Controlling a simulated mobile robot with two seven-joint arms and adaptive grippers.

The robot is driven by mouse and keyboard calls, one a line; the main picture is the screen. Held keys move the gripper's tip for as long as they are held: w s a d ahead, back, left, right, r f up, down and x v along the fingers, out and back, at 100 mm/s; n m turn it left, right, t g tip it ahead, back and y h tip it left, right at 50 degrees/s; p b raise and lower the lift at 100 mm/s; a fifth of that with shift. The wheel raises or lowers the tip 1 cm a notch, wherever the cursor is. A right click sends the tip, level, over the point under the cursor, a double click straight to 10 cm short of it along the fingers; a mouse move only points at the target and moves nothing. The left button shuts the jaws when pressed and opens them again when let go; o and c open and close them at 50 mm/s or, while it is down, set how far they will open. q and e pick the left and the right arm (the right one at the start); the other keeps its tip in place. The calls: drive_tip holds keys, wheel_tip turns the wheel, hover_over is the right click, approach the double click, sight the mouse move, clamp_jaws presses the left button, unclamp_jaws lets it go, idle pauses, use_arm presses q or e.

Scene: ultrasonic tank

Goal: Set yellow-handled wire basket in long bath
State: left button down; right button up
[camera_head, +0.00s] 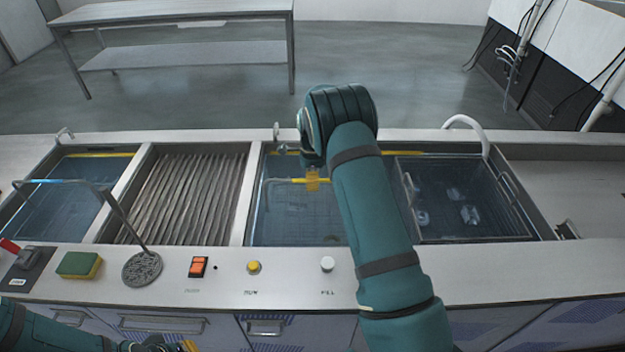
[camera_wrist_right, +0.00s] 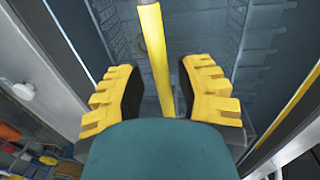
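The yellow-handled wire basket sits in the left part of the long bath (camera_head: 258,225). Its yellow handle (camera_head: 292,181) runs level above the basket, whose wire mesh is faint. I cannot tell whether the basket touches the bath floor. My right gripper (camera_head: 313,180) is at the handle, and my arm hides part of the basket and bath. In the right wrist view the yellow handle (camera_wrist_right: 153,45) runs between the two spread fingers of my right gripper (camera_wrist_right: 160,95), with gaps at both sides. My left gripper (camera_head: 178,346) is partly cut off at the bottom edge.
A dark wire basket (camera_head: 532,236) with several clear items stands in the right part of the bath. A ribbed drainer (camera_head: 190,190) and a smaller bath (camera_head: 75,205) lie to the left. A curved tap (camera_head: 466,121) stands behind.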

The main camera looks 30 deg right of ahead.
wheel_tip(320, 180, up, 12)
drive_tip(key=w+p, duration=0.1)
drive_tip(key=shift+d, duration=0.3)
idle(0.4)
idle(0.4)
